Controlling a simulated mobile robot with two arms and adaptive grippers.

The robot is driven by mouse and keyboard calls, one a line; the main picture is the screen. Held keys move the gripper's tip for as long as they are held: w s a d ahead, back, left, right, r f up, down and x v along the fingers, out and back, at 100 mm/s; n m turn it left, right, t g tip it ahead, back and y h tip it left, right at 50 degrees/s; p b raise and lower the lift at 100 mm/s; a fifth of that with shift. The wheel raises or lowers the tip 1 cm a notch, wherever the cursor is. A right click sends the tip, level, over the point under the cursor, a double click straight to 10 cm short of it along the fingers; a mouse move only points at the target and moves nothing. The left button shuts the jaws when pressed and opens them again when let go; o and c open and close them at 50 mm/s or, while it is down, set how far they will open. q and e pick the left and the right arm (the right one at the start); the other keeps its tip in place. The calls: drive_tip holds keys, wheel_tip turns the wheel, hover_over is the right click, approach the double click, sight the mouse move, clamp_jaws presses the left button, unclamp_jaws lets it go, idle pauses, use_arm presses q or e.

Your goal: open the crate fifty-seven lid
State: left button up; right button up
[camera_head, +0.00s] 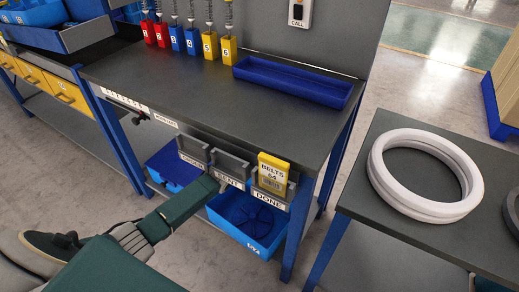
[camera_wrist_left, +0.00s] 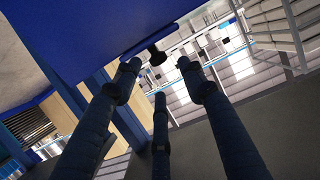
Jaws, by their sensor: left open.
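In the head view, a blue crate with a flat dark-blue lid (camera_head: 168,160) stands under the bench; no number on it is readable. An open lighter-blue crate (camera_head: 262,238) with dark coiled things inside stands to its right; its label is too small to read surely. My left arm reaches in from the lower left, and its gripper is hidden near the bench front. In the left wrist view, my left gripper (camera_wrist_left: 158,76) has its three fingers spread and empty. A dark knob (camera_wrist_left: 157,54) on a blue panel (camera_wrist_left: 90,25) shows just beyond the fingertips, apparently untouched. My right gripper is out of view.
The workbench (camera_head: 190,85) carries a blue tray (camera_head: 290,80) and several numbered tags. Card holders (camera_head: 228,168) and a yellow "BELTS" card (camera_head: 272,170) hang on its front edge, close above my arm. A side table (camera_head: 400,235) with white rings (camera_head: 425,175) stands right.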

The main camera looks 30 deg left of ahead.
use_arm(q)
drive_tip(key=f+v, duration=0.3)
drive_tip(key=v, duration=1.3)
drive_tip(key=shift+s, duration=0.6)
